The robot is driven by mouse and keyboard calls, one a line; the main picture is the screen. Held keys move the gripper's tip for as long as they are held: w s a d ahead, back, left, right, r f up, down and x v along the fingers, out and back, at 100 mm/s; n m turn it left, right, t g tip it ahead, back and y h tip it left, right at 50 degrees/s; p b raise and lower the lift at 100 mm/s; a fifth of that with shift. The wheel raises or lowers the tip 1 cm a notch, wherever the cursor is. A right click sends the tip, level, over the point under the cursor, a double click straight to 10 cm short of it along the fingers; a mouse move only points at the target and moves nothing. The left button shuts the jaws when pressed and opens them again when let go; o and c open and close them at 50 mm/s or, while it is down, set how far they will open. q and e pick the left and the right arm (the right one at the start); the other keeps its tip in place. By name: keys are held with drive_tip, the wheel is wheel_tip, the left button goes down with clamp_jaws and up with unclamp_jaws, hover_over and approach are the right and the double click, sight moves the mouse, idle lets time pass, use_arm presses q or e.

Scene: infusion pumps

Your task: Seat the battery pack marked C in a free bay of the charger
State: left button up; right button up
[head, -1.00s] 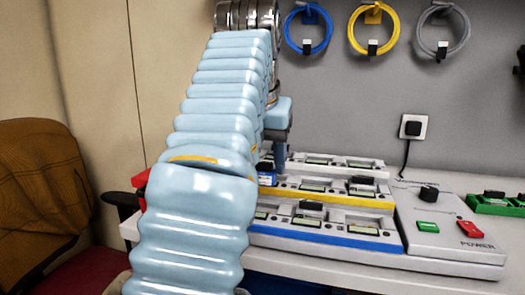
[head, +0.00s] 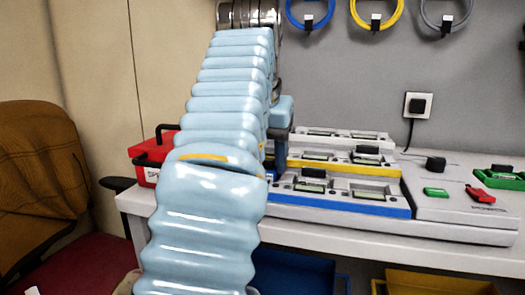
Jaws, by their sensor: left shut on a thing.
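The charger (head: 410,212) is a light grey, stepped unit on the bench, with rows of bays edged in blue, yellow and white. A dark pack (head: 314,173) sits in the blue-edged row and another (head: 367,150) in the yellow-edged row; other visible bays look empty. My left gripper (head: 280,165) points down at the charger's left end and is shut. My pale blue arm hides most of the gripper and what it holds. I cannot read a C on any pack. My right gripper is out of view.
A red case (head: 150,160) stands on the bench (head: 385,248) left of my arm. The charger's right side has a black knob, a green button (head: 436,192) and a red switch (head: 480,195). A green tray (head: 500,179) lies at far right. A brown chair (head: 40,175) stands left.

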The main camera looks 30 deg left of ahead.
use_arm(q)
drive_tip(key=o, duration=1.4)
drive_tip(key=shift+a, duration=0.1)
drive_tip(key=shift+r, duration=0.25)
drive_tip(key=p+v, duration=0.6)
drive_tip(key=v, duration=0.5)
drive_tip(key=shift+s+r+p, duration=0.2)
drive_tip(key=shift+s+p, duration=0.1)
drive_tip(key=shift+p, duration=0.05)
